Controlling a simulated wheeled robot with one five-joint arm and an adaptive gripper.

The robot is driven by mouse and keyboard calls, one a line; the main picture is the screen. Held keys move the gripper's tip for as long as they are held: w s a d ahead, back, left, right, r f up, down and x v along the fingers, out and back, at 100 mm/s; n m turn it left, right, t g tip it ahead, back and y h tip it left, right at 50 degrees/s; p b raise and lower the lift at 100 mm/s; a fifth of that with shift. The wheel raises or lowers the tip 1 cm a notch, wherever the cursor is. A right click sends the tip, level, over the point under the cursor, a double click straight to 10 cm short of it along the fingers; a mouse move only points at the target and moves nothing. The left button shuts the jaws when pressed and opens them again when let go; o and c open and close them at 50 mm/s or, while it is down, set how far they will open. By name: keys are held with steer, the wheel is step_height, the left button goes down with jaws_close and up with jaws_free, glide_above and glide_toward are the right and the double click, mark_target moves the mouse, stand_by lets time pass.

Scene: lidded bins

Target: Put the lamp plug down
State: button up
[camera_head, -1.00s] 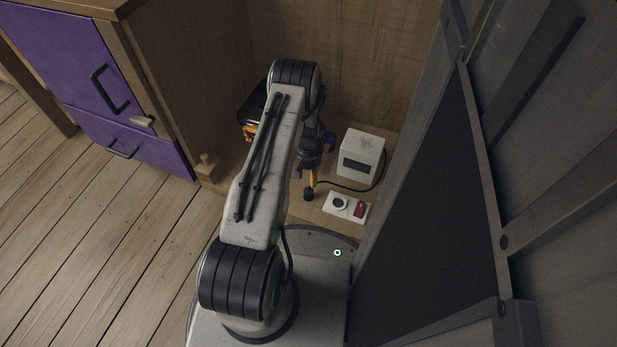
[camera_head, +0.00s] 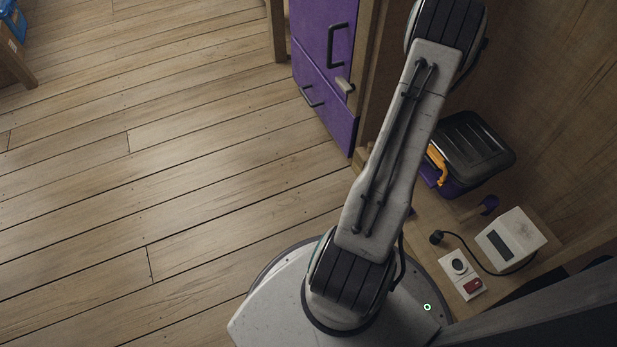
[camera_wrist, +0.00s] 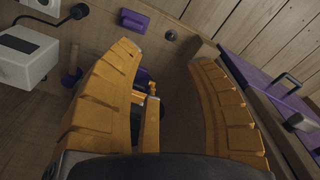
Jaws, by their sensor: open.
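The black lamp plug (camera_head: 437,237) lies on the wooden shelf, its cable running to a white box with a dark panel (camera_head: 511,239). The plug also shows at the top left of the wrist view (camera_wrist: 79,11), outside and apart from my fingers. My gripper (camera_wrist: 167,50) is open and shows only in the wrist view, with nothing held between its orange fingers. In the head view my own arm and the picture edge hide it. A white socket block (camera_head: 461,275) with a round socket and red switch sits beside the plug.
A black-lidded bin (camera_head: 474,142) with an orange latch stands behind the plug. A small purple thing (camera_head: 489,204) is near the white box. A purple cabinet (camera_head: 325,75) with dark handles stands beyond my arm. Open plank floor (camera_head: 150,180) lies at left.

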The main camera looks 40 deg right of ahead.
steer(key=w+a+r+n, duration=0.3)
steer(key=w+a+r, duration=0.2)
steer(key=a+r, duration=0.45)
steer(key=w+a+r+n, duration=0.35)
steer(key=a+r, duration=0.25)
steer(key=a, duration=0.6)
steer(key=s+a+r+n, duration=0.2)
steer(key=s+a, duration=0.1)
steer(key=a, duration=0.3)
steer(key=s+a+r+n+t, duration=0.1)
steer(key=s+a+r+n, duration=0.1)
steer(key=a, duration=0.4)
steer(key=s+a+r+n, duration=0.1)
steer(key=s+a+n, duration=0.1)
steer(key=s+a, duration=0.2)
steer(key=a, duration=0.2)
steer(key=shift+s+a+r+t+y, duration=0.25)
steer(key=shift+a+r+t+y, duration=0.05)
steer(key=shift+r+t+y, duration=0.1)
